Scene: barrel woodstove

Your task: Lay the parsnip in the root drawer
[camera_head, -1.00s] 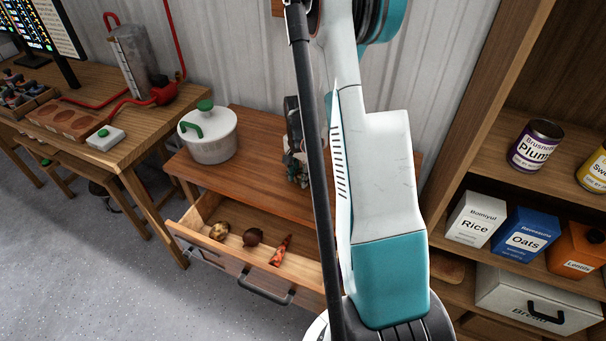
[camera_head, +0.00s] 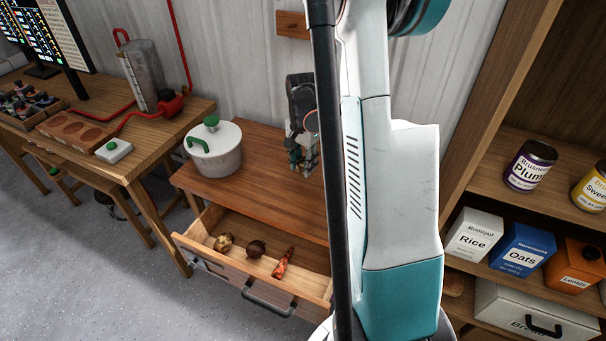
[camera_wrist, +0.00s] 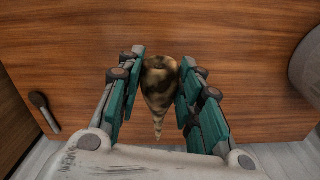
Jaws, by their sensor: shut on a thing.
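My gripper (camera_wrist: 159,95) is shut on the parsnip (camera_wrist: 159,85), a mottled brown and cream root whose thin tip points down in the wrist view. In the head view my gripper (camera_head: 303,155) is above the wooden cabinet top (camera_head: 262,165), and the parsnip cannot be made out there. The root drawer (camera_head: 225,266) is pulled open below the cabinet top, in front of and lower than my gripper. In it lie a pale brown root (camera_head: 224,242), a dark round root (camera_head: 256,248) and an orange carrot (camera_head: 283,263), side by side.
A white pot (camera_head: 214,150) with green handles stands at the left of the cabinet top. A shelf with tins and boxes (camera_head: 521,250) stands at the right. A workbench (camera_head: 110,160) with a red-hosed metal cylinder is at the left. The drawer's right end is partly hidden by my arm.

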